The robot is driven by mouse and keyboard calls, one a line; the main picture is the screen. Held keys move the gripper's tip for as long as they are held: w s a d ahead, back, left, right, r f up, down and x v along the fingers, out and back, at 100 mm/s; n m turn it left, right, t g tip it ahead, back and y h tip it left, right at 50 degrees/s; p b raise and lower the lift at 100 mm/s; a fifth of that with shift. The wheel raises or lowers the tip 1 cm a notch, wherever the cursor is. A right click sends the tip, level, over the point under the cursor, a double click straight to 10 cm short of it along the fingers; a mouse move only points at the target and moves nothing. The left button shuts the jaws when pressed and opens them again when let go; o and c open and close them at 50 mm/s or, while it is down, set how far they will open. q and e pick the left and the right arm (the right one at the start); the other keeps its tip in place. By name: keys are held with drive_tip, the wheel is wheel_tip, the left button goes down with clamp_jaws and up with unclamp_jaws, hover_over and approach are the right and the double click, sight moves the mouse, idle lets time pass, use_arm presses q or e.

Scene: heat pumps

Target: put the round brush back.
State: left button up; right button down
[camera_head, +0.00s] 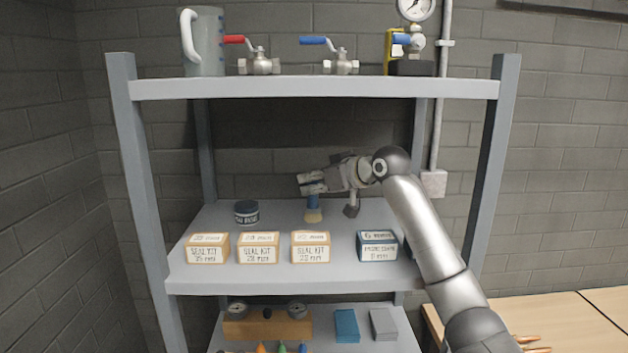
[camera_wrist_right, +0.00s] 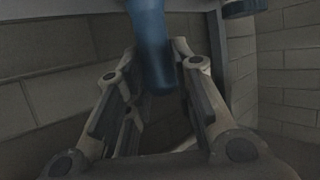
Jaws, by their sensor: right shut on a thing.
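The brush has a blue handle (camera_head: 312,201) and pale tan bristles (camera_head: 313,216) that point down. It looks upright over the back of the middle shelf (camera_head: 345,278). I cannot tell whether the bristles touch the shelf. My right gripper (camera_head: 311,183) reaches in from the right and is shut on the top of the handle. In the right wrist view the blue handle (camera_wrist_right: 154,50) stands between the two fingers, and the bristles are out of sight. My left gripper is not in view.
A dark jar (camera_head: 246,212) stands left of the brush. Seal kit boxes (camera_head: 258,248) and a dark blue box (camera_head: 377,246) line the shelf's front. The upper shelf (camera_head: 315,89) is above my right arm. Free shelf room lies between the jar and brush.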

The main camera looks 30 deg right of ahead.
drive_tip(key=shift+a+f, duration=0.1)
drive_tip(key=c, duration=1.7)
unclamp_jaws()
drive_tip(key=shift+f, duration=0.1)
drive_tip(key=o, duration=0.5)
drive_tip(key=shift+c, duration=0.2)
drive_tip(key=b+v, duration=0.4)
drive_tip(key=v, duration=0.8)
drive_tip(key=shift+r, duration=0.25)
